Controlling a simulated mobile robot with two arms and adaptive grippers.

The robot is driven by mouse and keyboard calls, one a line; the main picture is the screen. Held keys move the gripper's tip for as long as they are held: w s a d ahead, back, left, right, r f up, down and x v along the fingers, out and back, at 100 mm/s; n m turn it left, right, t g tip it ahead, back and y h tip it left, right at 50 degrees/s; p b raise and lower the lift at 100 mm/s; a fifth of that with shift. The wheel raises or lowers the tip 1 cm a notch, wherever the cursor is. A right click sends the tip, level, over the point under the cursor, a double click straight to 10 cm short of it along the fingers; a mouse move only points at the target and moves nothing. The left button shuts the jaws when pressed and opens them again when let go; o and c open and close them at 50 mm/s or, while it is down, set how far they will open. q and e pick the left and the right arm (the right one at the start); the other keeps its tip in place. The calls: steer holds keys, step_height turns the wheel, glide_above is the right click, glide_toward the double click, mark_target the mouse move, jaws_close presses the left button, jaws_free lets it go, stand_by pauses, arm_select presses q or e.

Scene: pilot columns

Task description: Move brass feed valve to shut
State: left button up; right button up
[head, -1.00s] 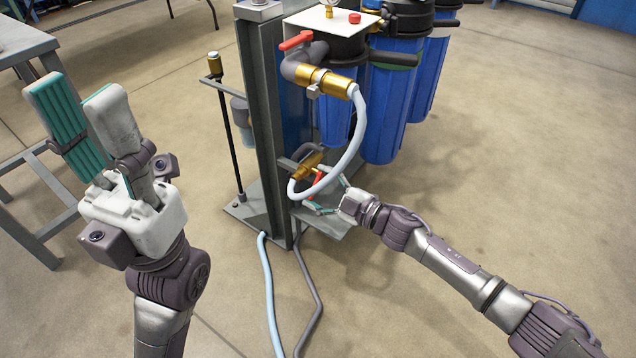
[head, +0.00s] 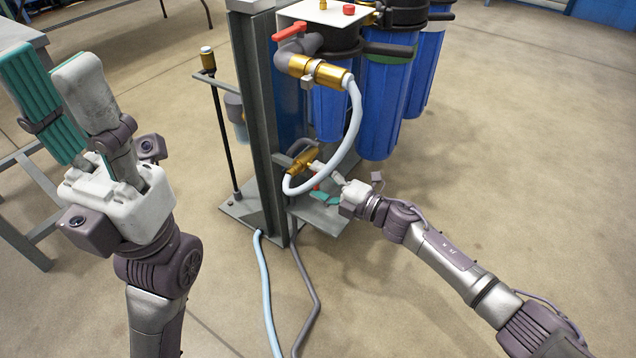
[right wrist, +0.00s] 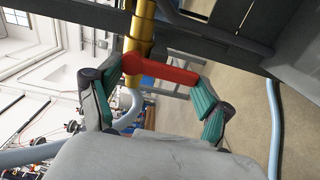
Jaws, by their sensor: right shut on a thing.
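The brass feed valve (head: 302,160) sits low on the grey post, with a pale hose end beside it. In the right wrist view its brass body (right wrist: 141,32) carries a red lever (right wrist: 165,70) that reaches across between my green-padded fingers. My right gripper (right wrist: 155,95) is shut on the red lever, one finger near each end of it. My left gripper (head: 48,65) is open and empty, raised at the left, far from the valve.
Above is another red handle (head: 290,33) on a grey elbow with a brass fitting (head: 318,72). A looping pale hose (head: 354,120) hangs near my right gripper. Blue filter housings (head: 382,105) stand behind. A grey post (head: 261,120) and black rod (head: 226,135) stand left. Floor at right is clear.

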steer(key=shift+f, duration=0.1)
stand_by(0.5)
steer(key=o, duration=1.1)
steer(key=shift+d, duration=0.1)
steer(key=v, duration=1.2)
